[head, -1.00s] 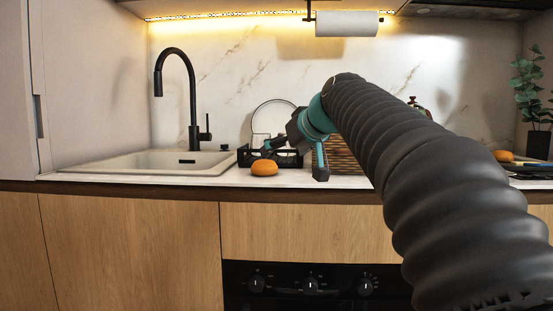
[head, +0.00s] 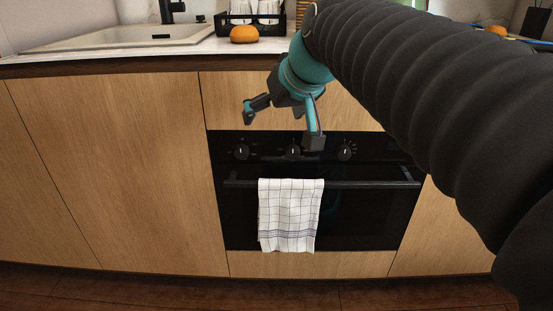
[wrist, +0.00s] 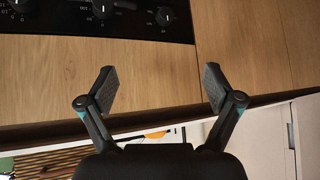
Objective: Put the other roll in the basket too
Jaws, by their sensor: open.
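An orange-brown roll (head: 244,34) sits on the counter near its front edge, in front of the black dish rack. My gripper (head: 281,127) is open and empty. It hangs in front of the cabinet and oven front, below counter level and to the right of the roll. In the wrist view the fingers (wrist: 158,80) are spread, with a wooden front behind them. A sliver of orange (wrist: 155,135), probably the roll, shows near the gripper body. Brown slats (wrist: 55,158), probably the basket, show at the lower left there. In the head view my arm hides the basket.
The black dish rack (head: 268,22) stands behind the roll, and the sink (head: 110,37) lies to the left. The oven (head: 370,212) has a checked towel (head: 290,215) on its handle. Another orange item (head: 496,31) lies at the far right of the counter.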

